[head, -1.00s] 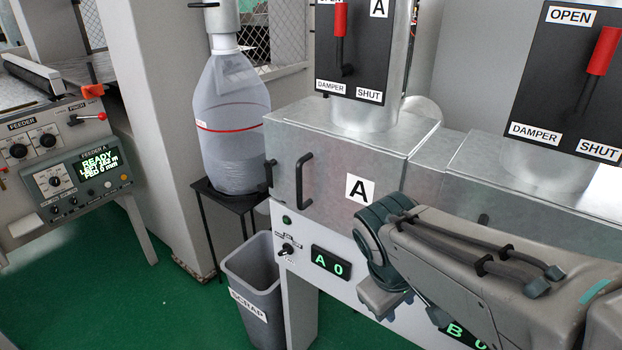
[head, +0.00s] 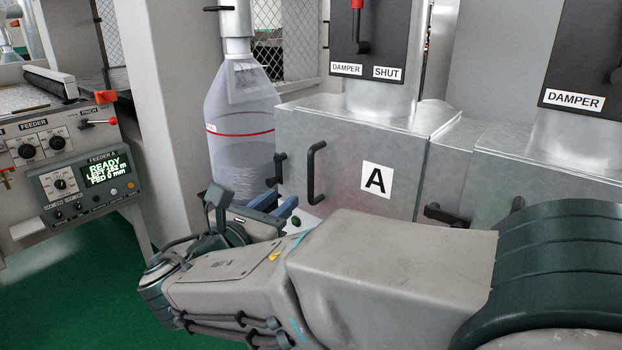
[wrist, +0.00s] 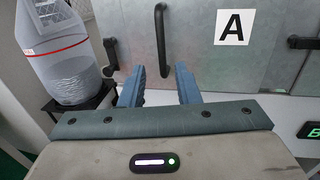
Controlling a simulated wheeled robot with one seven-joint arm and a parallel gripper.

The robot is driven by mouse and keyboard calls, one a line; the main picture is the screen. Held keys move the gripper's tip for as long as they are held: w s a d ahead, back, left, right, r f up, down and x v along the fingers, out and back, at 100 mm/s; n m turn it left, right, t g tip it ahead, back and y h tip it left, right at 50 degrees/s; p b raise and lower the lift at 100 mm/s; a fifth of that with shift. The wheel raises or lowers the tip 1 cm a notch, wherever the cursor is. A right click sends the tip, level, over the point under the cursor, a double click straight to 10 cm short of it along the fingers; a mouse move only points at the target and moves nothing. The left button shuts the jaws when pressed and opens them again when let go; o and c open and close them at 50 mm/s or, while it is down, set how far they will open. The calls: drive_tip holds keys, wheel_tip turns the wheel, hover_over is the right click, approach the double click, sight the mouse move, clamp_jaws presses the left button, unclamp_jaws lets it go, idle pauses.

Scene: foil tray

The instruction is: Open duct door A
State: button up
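Duct door A (head: 345,188) is a grey metal panel with a white "A" label (head: 377,181). It looks closed, flush with the duct box. Its upright black bar handle (head: 312,172) is on the left part of the panel, and the handle also shows in the wrist view (wrist: 161,42). A black latch (head: 276,172) sits at the left edge. My gripper (wrist: 160,82) is open and empty in the wrist view, its blue fingers below the handle in the picture, one to each side of its line. In the head view my gripper (head: 277,209) is partly hidden behind my arm.
A bagged collector (head: 240,135) stands left of the door, on a black stand (wrist: 75,105) in the wrist view. A feeder panel (head: 88,185) is at far left. Black damper boards (head: 368,45) rise above the ducts. A neighbouring duct (head: 510,170) stands at right.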

sight(309, 176)
drive_tip(key=x, duration=1.2)
drive_tip(key=shift+d, duration=0.25)
clamp_jaws()
